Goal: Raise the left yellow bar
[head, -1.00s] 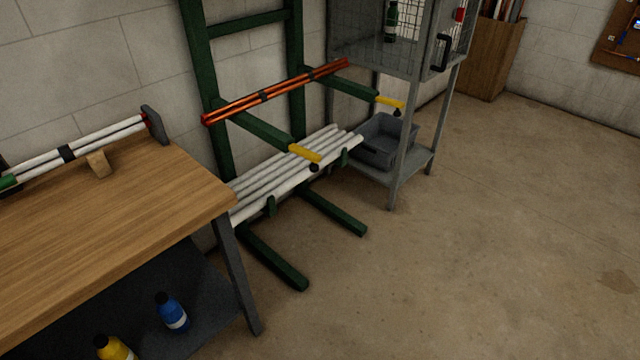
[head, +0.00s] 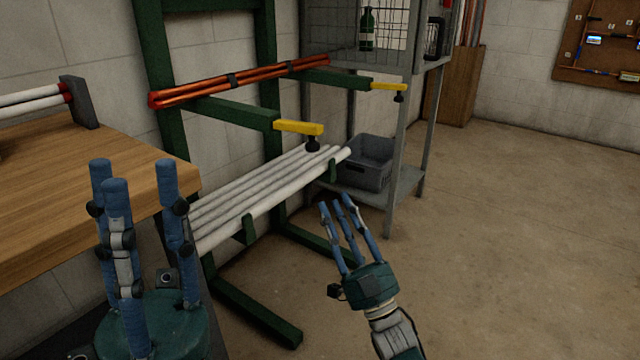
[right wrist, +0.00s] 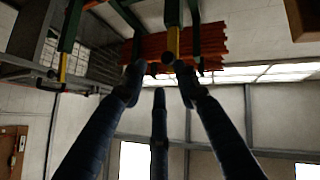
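The left yellow bar (head: 298,127) lies level at the front end of a green rack arm, with a black knob under its outer end. My right gripper (head: 343,203) is open and empty, below and to the right of this bar in the head view, apart from it. In the right wrist view the left yellow bar (right wrist: 173,43) shows beyond and between the spread fingertips (right wrist: 160,82). My left gripper (head: 130,178) is open and empty, fingers pointing up, in front of the wooden bench. The right yellow bar (head: 388,87) is also level on its arm.
Orange-red tubes (head: 240,82) lie across the green arms, above several white tubes (head: 262,195). The wooden bench (head: 60,190) is close on the left. A grey bin (head: 366,163) sits on the cage stand's lower shelf. The floor (head: 520,240) at right is clear.

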